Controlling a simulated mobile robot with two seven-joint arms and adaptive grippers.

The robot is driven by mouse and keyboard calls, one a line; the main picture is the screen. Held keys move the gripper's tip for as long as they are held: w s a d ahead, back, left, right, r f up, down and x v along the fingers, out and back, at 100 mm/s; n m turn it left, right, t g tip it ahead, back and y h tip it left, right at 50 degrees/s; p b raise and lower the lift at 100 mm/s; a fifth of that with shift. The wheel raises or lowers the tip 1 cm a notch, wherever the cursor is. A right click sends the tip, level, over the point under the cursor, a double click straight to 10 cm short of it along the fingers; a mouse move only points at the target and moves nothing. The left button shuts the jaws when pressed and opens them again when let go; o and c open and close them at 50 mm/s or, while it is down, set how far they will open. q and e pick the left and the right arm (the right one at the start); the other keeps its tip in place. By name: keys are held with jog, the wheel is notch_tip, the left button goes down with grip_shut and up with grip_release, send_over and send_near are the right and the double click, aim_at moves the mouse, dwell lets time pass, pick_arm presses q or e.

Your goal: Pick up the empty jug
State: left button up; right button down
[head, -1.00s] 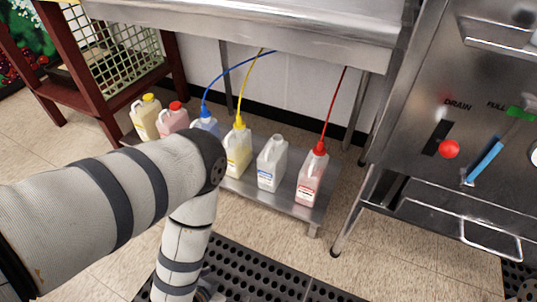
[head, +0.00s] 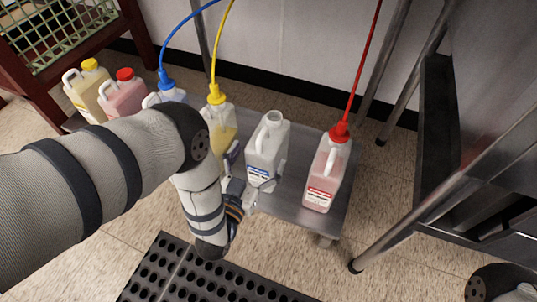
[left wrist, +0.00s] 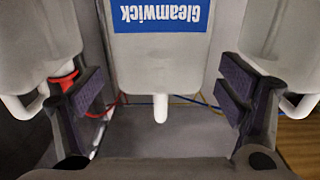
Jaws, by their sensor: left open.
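The empty jug (head: 262,155) is translucent white with an open, capless neck and a blue and white label. It stands upright on the low steel shelf (head: 300,213), between the yellow-capped and red-capped jugs. My left gripper (head: 256,178) is open at the jug, with a finger showing near each side. In the left wrist view the jug (left wrist: 160,65) appears upside down with a blue "Gleamwick" label. There the two dark finger pads of the gripper (left wrist: 160,93) stand apart on either side of it. I cannot tell whether they touch. My right gripper is not in view.
A red-capped jug (head: 326,175) with a red hose stands close right. A yellow-capped jug (head: 220,125) with a yellow hose stands close left. More jugs stand farther left. A steel leg (head: 420,215) rises at right. A black perforated mat (head: 200,275) lies in front.

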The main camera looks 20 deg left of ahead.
aim_at(266, 143)
pick_arm(q)
jog(key=w, duration=0.1)
jog(key=w+b, duration=0.1)
jog(key=w, duration=0.1)
jog(key=w+b, duration=0.1)
jog(key=shift+w+f, duration=0.25)
jog(key=shift+w, duration=0.1)
jog(key=shift+w+r, duration=0.15)
jog(key=shift+w, duration=0.1)
jog(key=c, duration=1.5)
